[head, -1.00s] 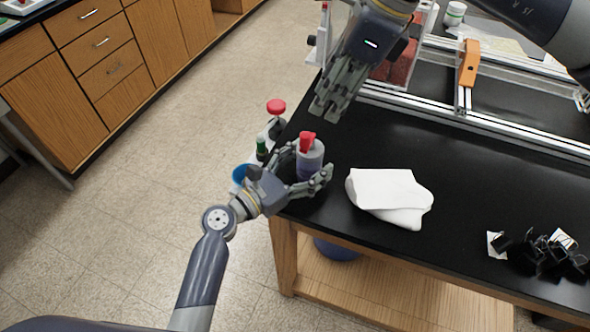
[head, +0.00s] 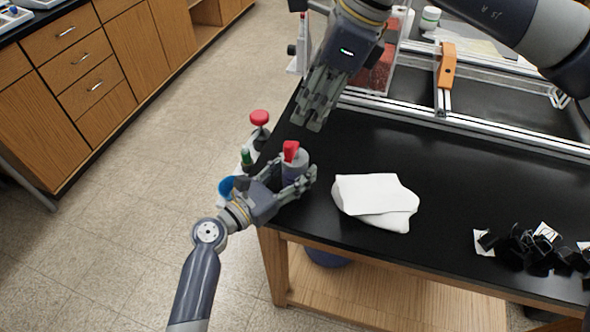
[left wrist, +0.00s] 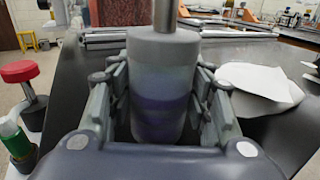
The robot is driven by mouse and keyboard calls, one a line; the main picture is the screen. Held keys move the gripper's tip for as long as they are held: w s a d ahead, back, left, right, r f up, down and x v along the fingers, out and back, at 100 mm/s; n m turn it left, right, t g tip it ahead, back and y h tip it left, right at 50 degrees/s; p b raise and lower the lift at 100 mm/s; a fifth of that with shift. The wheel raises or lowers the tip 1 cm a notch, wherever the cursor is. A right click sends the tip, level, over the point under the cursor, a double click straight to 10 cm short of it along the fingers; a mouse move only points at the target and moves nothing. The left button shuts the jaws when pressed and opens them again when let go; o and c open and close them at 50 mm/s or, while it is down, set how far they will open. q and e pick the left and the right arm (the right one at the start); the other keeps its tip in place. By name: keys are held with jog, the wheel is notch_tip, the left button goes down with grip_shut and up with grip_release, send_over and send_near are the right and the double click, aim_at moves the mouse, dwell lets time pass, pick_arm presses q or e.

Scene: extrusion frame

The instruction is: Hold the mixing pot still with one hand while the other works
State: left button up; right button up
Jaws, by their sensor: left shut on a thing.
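The mixing pot (head: 296,162) appears to be the grey cylinder with a purple band at the left corner of the black table. It stands upright, with a red piece (head: 291,150) on top. In the left wrist view the pot (left wrist: 160,85) fills the middle, and a metal shaft (left wrist: 178,15) rises from it. My left gripper (head: 298,175) is shut around the pot's sides, hiding its lower part in the head view. My right gripper (head: 316,112) hangs above and behind the pot, fingers downward, apart from it. Its finger gap is unclear.
A folded white cloth (head: 375,200) lies to the right. Black clips (head: 530,248) lie far right. An aluminium frame (head: 470,126) crosses the back. The table between is clear.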

aim_at(289, 143)
jog(key=shift+m, duration=0.3)
jog(key=a+r+m+h, duration=0.1)
jog(key=a+m+h, duration=0.1)
jog(key=m, duration=1.2)
jog(key=a+m+h, duration=0.2)
jog(key=m, duration=1.2)
jog(key=shift+g, duration=0.3)
jog(key=f, duration=1.1)
jog(key=shift+w, duration=0.35)
grip_shut()
